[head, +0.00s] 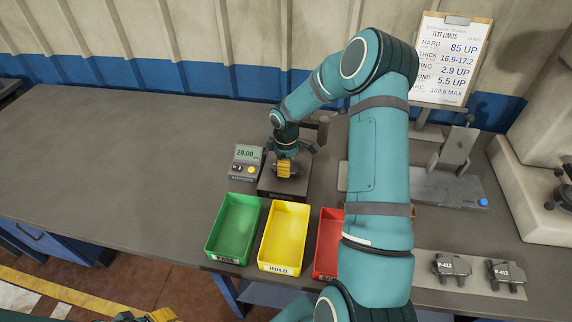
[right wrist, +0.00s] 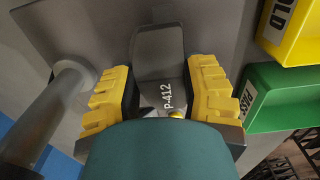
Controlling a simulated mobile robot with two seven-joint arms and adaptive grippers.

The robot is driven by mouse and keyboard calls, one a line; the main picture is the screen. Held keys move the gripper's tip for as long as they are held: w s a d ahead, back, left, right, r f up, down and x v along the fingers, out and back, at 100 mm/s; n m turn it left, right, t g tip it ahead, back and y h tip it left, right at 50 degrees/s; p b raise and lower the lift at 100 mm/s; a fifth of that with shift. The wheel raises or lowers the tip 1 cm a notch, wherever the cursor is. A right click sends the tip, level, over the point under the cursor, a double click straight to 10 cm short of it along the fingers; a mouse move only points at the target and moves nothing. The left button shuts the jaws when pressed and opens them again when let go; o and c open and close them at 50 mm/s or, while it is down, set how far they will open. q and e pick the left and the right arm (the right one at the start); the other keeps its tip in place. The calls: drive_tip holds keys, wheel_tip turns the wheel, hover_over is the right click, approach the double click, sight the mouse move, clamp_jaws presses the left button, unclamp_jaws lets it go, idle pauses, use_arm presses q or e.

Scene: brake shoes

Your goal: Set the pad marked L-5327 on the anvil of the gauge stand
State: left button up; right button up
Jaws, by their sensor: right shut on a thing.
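My right gripper (head: 285,170) is at the gauge stand (head: 268,191), over its base. In the right wrist view the right gripper (right wrist: 160,92) is shut on a dark grey pad (right wrist: 158,55), whose marking reads P-412, not L-5327. I cannot tell whether the pad touches the anvil, which is hidden. The stand's round post (right wrist: 38,115) is beside the gripper. Two more pads, left (head: 451,268) and right (head: 505,274), lie at the right; their marks look like P-412 or similar. No L-5327 mark is readable. A piece of my left gripper (head: 150,315) shows at the bottom edge.
The gauge display (head: 246,158) reads 28.00. Green (head: 211,240), yellow (head: 263,250) and red (head: 322,262) trays stand in front of the stand. A grey fixture (head: 440,187) and a test limits clipboard (head: 450,55) are behind my right arm. The bench's left part is clear.

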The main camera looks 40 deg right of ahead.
drive_tip(key=shift+f, duration=0.2)
drive_tip(key=o, duration=1.2)
drive_tip(key=shift+r, duration=0.1)
drive_tip(key=shift+r, duration=0.3)
wheel_tip(320, 180, up, 12)
drive_tip(key=p, duration=0.1)
drive_tip(key=shift+f+p, duration=0.15)
drive_tip(key=shift+p, duration=0.2)
